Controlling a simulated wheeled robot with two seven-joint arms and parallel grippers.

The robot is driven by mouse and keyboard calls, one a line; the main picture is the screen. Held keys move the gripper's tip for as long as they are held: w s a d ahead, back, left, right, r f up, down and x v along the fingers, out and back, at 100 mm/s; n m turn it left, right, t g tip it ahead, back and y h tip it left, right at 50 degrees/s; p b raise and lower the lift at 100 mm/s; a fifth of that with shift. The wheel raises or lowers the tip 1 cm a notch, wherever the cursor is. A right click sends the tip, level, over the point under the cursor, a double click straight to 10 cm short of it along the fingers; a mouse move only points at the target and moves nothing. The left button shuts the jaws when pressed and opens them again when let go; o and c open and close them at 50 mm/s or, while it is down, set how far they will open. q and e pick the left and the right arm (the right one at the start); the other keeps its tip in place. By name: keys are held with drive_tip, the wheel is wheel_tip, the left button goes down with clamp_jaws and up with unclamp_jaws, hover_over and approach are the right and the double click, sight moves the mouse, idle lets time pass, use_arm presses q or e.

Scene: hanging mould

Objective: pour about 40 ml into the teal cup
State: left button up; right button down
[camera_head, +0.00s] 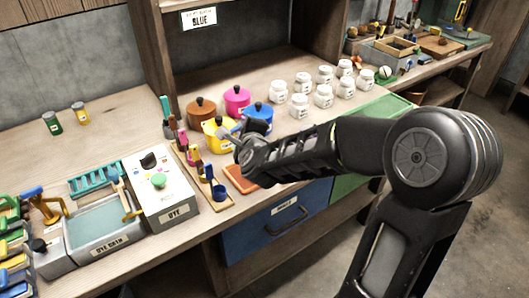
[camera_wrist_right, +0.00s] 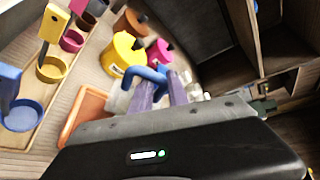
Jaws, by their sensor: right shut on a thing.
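No teal cup shows clearly. A narrow teal upright piece (camera_head: 165,106) stands at the far end of the row of coloured scoops, its lower part crowded by neighbours. The yellow pot also shows there (camera_wrist_right: 119,56). My left gripper is not in view.
Coloured scoops, such as the blue scoop (camera_head: 219,192), stand on a wooden strip beside the boxed device (camera_head: 170,205). Brown (camera_head: 201,112) and pink (camera_head: 236,100) pots stand behind. An orange mat (camera_head: 237,179) lies near the front edge. Several white jars (camera_head: 299,105) stand right.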

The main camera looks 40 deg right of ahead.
drive_tip(key=shift+a+f, duration=0.1)
drive_tip(key=shift+a+r+n, duration=0.15)
drive_tip(key=shift+r+n, duration=0.1)
drive_tip(key=shift+n, duration=0.25)
drive_tip(key=shift+a+r+n+h, duration=0.15)
drive_tip(key=shift+a+n+h, duration=0.3)
drive_tip(key=shift+n, duration=0.25)
drive_tip(key=w+a+f+n+h+b, duration=0.1)
drive_tip(key=a+f+n+h+b, duration=0.1)
drive_tip(key=a+f+n+b, duration=0.3)
wheel_tip(320, 180, up, 8)
drive_tip(key=w+a+n+t+h+p, duration=0.1)
drive_tip(key=n+p, duration=0.2)
drive_tip(key=shift+w+a+r+t, duration=0.15)
drive_tip(key=shift+a+r+t, duration=0.1)
drive_tip(key=shift+a+t, duration=0.1)
drive_tip(key=shift+f, duration=0.15)
idle(0.5)
